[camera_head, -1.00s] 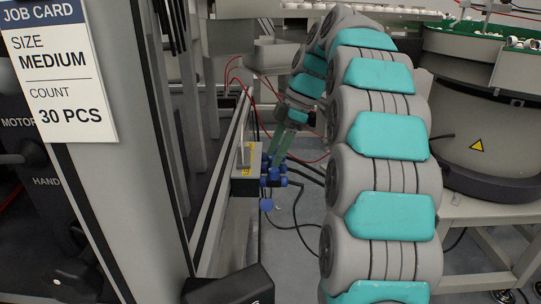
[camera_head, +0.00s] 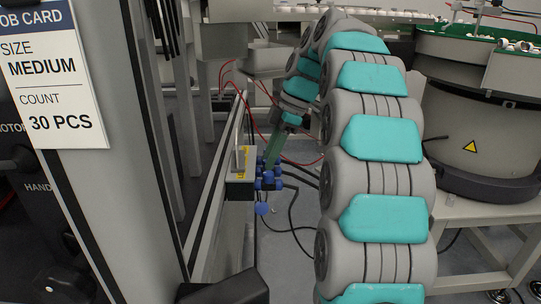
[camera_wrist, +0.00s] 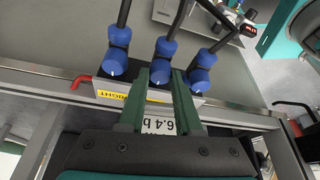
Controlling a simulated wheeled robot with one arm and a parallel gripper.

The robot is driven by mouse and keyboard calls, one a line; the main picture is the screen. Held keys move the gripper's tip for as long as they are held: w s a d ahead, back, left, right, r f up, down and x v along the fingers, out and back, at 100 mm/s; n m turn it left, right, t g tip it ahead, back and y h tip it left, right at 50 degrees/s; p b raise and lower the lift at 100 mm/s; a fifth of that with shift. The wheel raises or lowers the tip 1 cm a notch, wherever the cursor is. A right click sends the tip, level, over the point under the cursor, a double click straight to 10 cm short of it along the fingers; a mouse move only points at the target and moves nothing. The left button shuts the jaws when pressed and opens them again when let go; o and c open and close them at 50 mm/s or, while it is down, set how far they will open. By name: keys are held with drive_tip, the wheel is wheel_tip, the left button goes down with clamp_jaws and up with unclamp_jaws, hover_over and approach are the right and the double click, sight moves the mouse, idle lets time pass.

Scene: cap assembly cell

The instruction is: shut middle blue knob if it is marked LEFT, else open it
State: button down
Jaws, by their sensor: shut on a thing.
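Three blue knobs sit in a row in the wrist view: a left knob (camera_wrist: 118,62), the middle blue knob (camera_wrist: 161,70) and a right knob (camera_wrist: 202,74). Black hoses meet the knobs. My gripper (camera_wrist: 160,76) has its green fingers on either side of the middle knob, shut on it. A yellow label (camera_wrist: 112,95) by the knobs reads RIGHT, partly hidden by a finger. A white plate (camera_wrist: 158,125) showing "6.4 b" lies between the fingers. In the head view, my gripper (camera_head: 273,155) reaches down to the blue knob cluster (camera_head: 268,181) on a small block (camera_head: 238,176).
A grey machine frame (camera_head: 110,170) with a job card (camera_head: 55,85) stands on the left. A bowl feeder (camera_head: 475,135) on a table stands at right. Cables (camera_head: 293,205) hang beside the block. A red hook-like part (camera_wrist: 82,82) sticks out left of the knobs.

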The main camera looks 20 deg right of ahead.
drive_tip(key=shift+m, duration=0.3)
drive_tip(key=shift+s+f+m+t+b, duration=0.15)
drive_tip(key=shift+m+t+b, duration=0.35)
drive_tip(key=shift+m+b, duration=0.55)
drive_tip(key=m+h, duration=0.1)
drive_tip(key=m, duration=0.1)
drive_tip(key=m+t, duration=0.1)
drive_tip(key=m, duration=0.2)
drive_tip(key=shift+s+a+m+t+h+b, duration=0.1)
drive_tip(key=shift+a+m+t+h+b, duration=0.05)
drive_tip(key=shift+m+t+h+b, duration=0.2)
drive_tip(key=m+h, duration=0.1)
drive_tip(key=m, duration=0.2)
drive_tip(key=m+t+h, duration=0.1)
drive_tip(key=m, duration=0.2)
drive_tip(key=shift+r, duration=0.2)
drive_tip(key=shift+a+f+m+h+p, duration=0.15)
drive_tip(key=shift+m+h+p, duration=0.5)
drive_tip(key=shift+m, duration=1.05)
drive_tip(key=c, duration=0.6)
unclamp_jaws()
